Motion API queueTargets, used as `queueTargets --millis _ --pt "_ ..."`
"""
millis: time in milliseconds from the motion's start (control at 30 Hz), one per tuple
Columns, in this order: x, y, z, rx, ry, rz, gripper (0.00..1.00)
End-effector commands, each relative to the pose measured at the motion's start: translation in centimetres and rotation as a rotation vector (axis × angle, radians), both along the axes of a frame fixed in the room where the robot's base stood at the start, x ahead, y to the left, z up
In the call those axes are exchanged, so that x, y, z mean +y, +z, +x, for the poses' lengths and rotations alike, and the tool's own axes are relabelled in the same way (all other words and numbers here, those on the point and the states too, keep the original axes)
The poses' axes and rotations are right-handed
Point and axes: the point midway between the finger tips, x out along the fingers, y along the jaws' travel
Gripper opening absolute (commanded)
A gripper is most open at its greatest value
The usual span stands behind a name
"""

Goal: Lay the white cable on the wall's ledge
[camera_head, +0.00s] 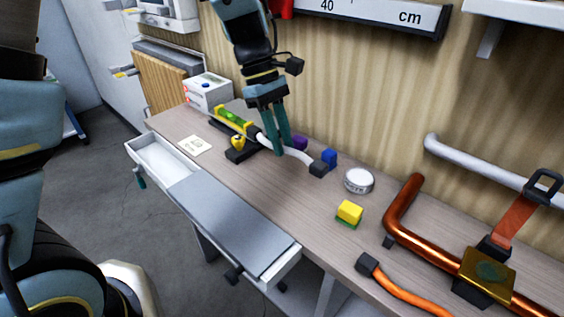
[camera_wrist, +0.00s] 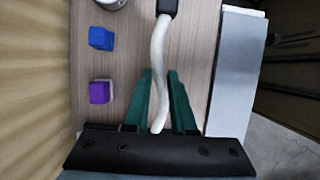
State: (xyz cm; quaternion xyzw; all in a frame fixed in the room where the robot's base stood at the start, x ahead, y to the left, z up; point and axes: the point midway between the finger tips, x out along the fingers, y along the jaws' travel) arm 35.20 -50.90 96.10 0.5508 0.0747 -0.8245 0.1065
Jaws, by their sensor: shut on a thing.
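The white cable (camera_head: 297,155) is at the back of the workbench, with a black plug at its right end. My gripper (camera_head: 290,151) points down and its teal fingers are shut on the cable. In the wrist view the cable (camera_wrist: 157,62) runs from between my fingers (camera_wrist: 161,100) up to its black plug (camera_wrist: 167,7). I cannot tell whether the cable touches the bench. A white ledge (camera_head: 515,12) with a bracket sticks out from the wall at upper right.
A purple block (camera_head: 299,142), a blue block (camera_head: 329,158), a round white tin (camera_head: 358,180) and a yellow-green block (camera_head: 349,213) stand nearby. Copper pipe (camera_head: 420,243) and a white wall pipe (camera_head: 480,167) are at right. An open drawer (camera_head: 165,160) juts out front.

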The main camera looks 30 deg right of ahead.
Motion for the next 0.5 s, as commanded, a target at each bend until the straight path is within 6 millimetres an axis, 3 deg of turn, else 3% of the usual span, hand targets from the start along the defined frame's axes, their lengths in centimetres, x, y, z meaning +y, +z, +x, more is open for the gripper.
queueTargets --millis 100,333,500 --pt "0.1 -1.8 0.0 0.002 0.000 0.003 0.00" --pt "0.1 -3.3 0.0 0.001 -0.001 0.002 0.00" --pt "0.1 -5.7 0.0 0.002 0.001 0.003 0.00"
